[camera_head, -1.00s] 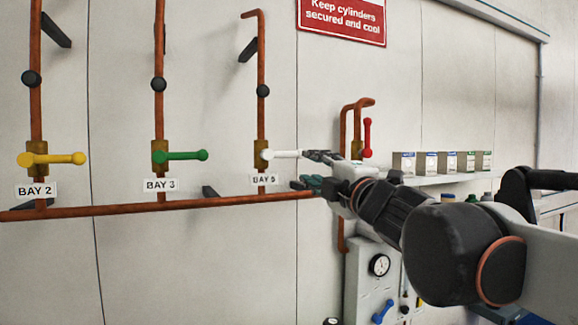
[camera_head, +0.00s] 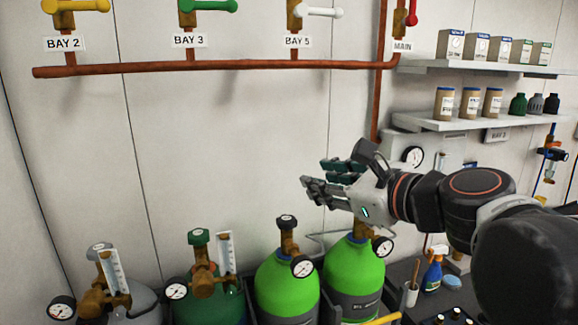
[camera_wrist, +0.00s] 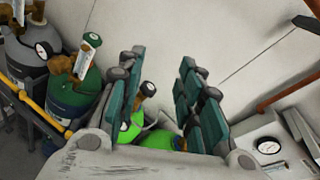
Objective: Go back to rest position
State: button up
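My gripper (camera_head: 332,180) is in front of the wall, below the copper pipe and above the bright green cylinders. In the wrist view its two padded fingers (camera_wrist: 160,95) stand apart with nothing between them, so it is open and empty. The white BAY 5 valve handle (camera_head: 320,12) points right, as do the green BAY 3 handle (camera_head: 208,6) and the yellow BAY 2 handle (camera_head: 75,6). The red MAIN handle (camera_head: 412,12) stands upright, partly cut off by the top edge. My gripper touches none of them.
Bright green cylinders (camera_head: 287,290) with gauges stand below my gripper, beside a dark green cylinder (camera_head: 208,300) and a grey one (camera_head: 130,302). Shelves (camera_head: 470,122) with boxes and jars are at right. A spray bottle (camera_head: 433,272) stands on a dark surface. The wall left of my gripper is clear.

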jog(key=s+d+f+n+g+h+b, duration=0.2)
jog(key=s+f+n+b, duration=0.2)
jog(key=f+n, duration=0.55)
jog(key=s+d+f+n+g+h+b, duration=0.25)
jog(key=s+f+n, duration=0.2)
jog(key=f, duration=0.95)
jog(key=s+d+f+n+h+b, duration=0.2)
jog(key=s+d+f+n+b, duration=0.1)
jog(key=f, duration=0.4)
jog(key=s+d+f+n+g+h+b, duration=0.1)
jog(key=s+d+f+n+h+b, duration=0.1)
jog(key=d+f+n, duration=0.4)
notch_tip(320, 180, down, 3)
jog(key=shift+s+r+n+b, duration=0.2)
jog(key=shift+s+n+b, duration=0.2)
jog(key=shift+n+b, duration=0.35)
jog(key=shift+a, duration=0.1)
